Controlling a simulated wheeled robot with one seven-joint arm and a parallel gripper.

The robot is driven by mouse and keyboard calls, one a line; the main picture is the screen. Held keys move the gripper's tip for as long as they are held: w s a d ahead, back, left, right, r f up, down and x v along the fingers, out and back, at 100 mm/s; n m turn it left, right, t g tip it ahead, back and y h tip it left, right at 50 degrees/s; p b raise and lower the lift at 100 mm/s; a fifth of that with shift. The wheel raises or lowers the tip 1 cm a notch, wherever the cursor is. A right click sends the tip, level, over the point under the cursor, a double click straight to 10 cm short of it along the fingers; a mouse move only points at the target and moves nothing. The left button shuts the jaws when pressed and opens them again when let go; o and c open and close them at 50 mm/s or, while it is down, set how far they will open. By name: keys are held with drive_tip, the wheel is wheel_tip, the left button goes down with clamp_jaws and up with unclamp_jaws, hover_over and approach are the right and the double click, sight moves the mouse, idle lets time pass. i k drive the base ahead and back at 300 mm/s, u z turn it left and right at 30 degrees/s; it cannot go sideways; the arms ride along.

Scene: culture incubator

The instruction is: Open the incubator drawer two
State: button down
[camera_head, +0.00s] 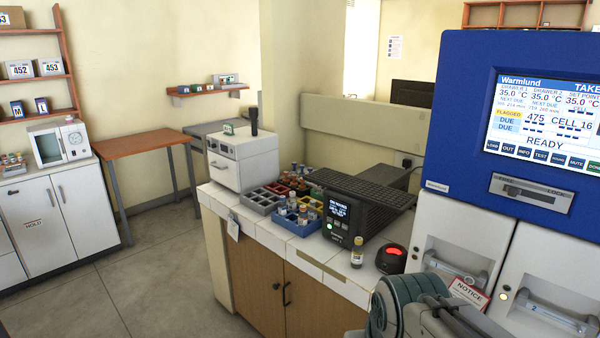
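The incubator (461,120) stands at the right, with a blue upper housing and white drawer fronts below. Its screen (545,120) lists drawer 1 and drawer 2 at 35.0 °C and reads READY. Drawer two (560,274) is the right white front and looks closed. Its pale bar handle (558,318), marked 2, is near the bottom edge. My arm's grey-green links show at the bottom, in front of drawer one. My gripper's fingertips cannot be seen.
A counter left of the incubator holds a red-topped black device (391,258), a capped vial (357,252), a dark instrument (340,218) and tube racks (262,202). A notice card (468,293) is beside my arm. Open floor (150,290) lies at the left.

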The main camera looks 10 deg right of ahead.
sight(556, 259)
drive_tip(key=z, duration=1.85)
drive_tip(key=k, duration=0.2)
drive_tip(key=u, duration=0.2)
